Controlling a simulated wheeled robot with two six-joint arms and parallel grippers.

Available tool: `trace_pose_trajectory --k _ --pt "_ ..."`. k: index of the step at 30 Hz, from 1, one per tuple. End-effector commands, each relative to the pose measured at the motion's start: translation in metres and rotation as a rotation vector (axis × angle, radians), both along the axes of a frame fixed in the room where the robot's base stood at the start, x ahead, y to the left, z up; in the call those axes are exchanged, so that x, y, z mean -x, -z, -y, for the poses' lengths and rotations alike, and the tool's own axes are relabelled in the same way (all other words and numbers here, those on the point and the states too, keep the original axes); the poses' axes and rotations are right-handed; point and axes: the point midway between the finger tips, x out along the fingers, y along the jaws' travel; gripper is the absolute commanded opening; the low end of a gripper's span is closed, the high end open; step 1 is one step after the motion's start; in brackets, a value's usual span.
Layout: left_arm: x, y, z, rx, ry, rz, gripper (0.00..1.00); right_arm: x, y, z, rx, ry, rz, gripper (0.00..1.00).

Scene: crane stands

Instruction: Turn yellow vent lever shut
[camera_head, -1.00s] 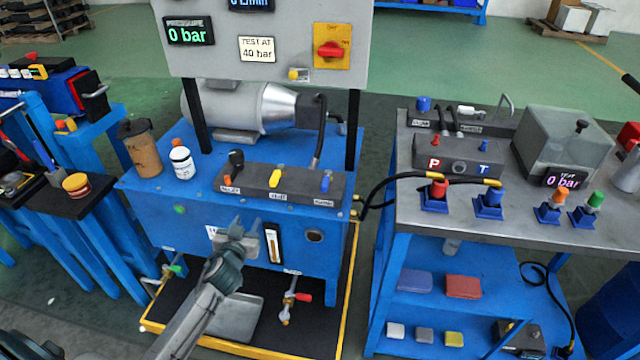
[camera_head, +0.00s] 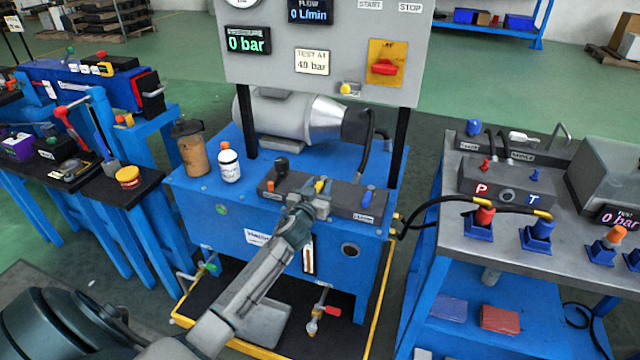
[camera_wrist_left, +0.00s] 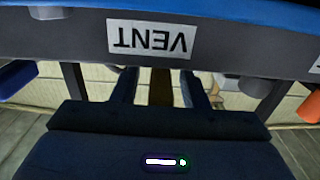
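The yellow vent lever (camera_head: 320,186) stands on the dark valve block (camera_head: 345,196) of the blue bench; my left gripper partly covers it in the head view. My left gripper (camera_head: 312,200) reaches up to it from the front. In the left wrist view the upside-down VENT label (camera_wrist_left: 151,38) is on the block edge. There the two fingers of my left gripper (camera_wrist_left: 160,95) are apart, with a dim yellow-brown piece, seemingly the lever (camera_wrist_left: 160,82), between them. A narrow gap shows on each side of it. My right gripper is out of view.
A white bottle (camera_head: 229,165) and a brown canister (camera_head: 191,150) stand left. The panel's black posts (camera_head: 398,130) rise behind. Black hoses (camera_head: 425,210) run at the right.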

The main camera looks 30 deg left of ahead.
Motion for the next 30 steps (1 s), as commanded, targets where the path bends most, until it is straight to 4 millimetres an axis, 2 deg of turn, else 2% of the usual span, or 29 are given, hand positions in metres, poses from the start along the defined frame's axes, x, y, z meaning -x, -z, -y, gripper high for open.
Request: trace_pose_trajectory --k 3,11,17,18,28,30 --pt "-0.006 0.0 -0.001 0.0 0.0 0.0 0.4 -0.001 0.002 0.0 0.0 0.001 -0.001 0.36" --pt "-0.007 0.0 -0.002 0.0 0.001 0.0 0.4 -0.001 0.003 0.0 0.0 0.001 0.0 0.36" --pt "-0.007 0.0 -0.002 0.0 0.001 0.0 0.03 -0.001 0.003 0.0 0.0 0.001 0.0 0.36" --pt "-0.007 0.0 -0.002 0.0 0.001 0.0 0.0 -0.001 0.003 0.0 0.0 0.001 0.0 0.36" --pt "-0.009 0.002 0.002 0.001 -0.004 0.0 0.0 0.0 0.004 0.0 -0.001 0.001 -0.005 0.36" --pt "-0.011 0.002 0.006 0.002 -0.008 0.0 0.0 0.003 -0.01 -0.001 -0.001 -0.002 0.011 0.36"
